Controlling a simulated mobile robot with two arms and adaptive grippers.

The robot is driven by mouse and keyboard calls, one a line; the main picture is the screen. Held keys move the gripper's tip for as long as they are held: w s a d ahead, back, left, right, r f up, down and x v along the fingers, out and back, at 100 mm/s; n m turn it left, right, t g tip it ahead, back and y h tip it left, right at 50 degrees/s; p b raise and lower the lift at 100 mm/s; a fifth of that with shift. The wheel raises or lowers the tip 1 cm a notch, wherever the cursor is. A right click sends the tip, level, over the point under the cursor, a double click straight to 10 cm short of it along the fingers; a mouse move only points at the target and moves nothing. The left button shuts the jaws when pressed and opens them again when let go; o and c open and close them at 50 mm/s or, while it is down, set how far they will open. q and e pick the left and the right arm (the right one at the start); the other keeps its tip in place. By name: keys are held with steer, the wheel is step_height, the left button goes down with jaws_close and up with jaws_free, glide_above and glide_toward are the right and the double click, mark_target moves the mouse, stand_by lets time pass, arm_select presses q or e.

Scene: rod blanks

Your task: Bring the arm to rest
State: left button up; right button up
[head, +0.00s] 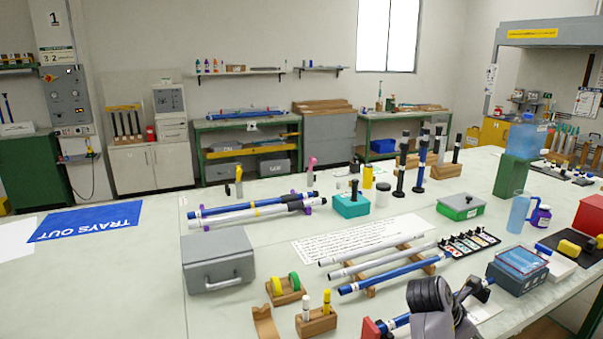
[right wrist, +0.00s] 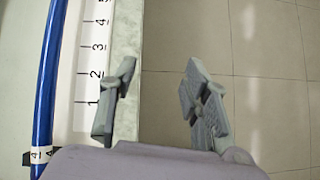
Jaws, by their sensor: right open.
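My right arm comes in at the bottom right of the head view, over the near edge of the bench. Its gripper (right wrist: 155,105) shows in the right wrist view with two grey fingers wide apart and nothing between them. Below the fingers are the pale bench edge and the tiled floor. A blue rod (right wrist: 47,80) with a label marked 4 lies left of the fingers, apart from them, beside a white numbered scale (right wrist: 90,70). In the head view my arm partly hides a blue rod (head: 397,321) near a red block (head: 372,328). My left gripper is not in view.
Two white rods and a blue rod (head: 385,277) lie on wooden supports. A blue-lidded box (head: 517,270) stands right of my arm. A grey case (head: 218,260), a wooden holder (head: 316,321) and a blue mat (head: 88,221) are farther left.

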steer(key=s+a+f+m+y, duration=0.2)
steer(key=s+f+m, duration=0.4)
steer(key=s+f, duration=0.2)
steer(key=s+a+f+m+y, duration=0.1)
steer(key=s+a+m+y, duration=0.1)
steer(key=s+a+m, duration=0.45)
steer(key=s+a+f+m+t+y, duration=0.1)
steer(key=s+a+f+m+y, duration=0.15)
steer(key=s, duration=0.65)
steer(key=s+a+f+m+y, duration=0.1)
steer(key=s+a+m+y, duration=0.1)
steer(key=s+a+m, duration=0.45)
step_height(320, 180, down, 24)
steer(key=s+d+n+g, duration=0.1)
steer(key=s+d+n, duration=0.1)
steer(key=n, duration=0.1)
steer(key=s+d+f+g, duration=0.1)
steer(key=s+d+f, duration=0.1)
steer(key=s+f, duration=1.5)
steer(key=shift+s+d+f, duration=0.25)
steer(key=shift+d+f, duration=0.05)
steer(key=shift+f, duration=0.25)
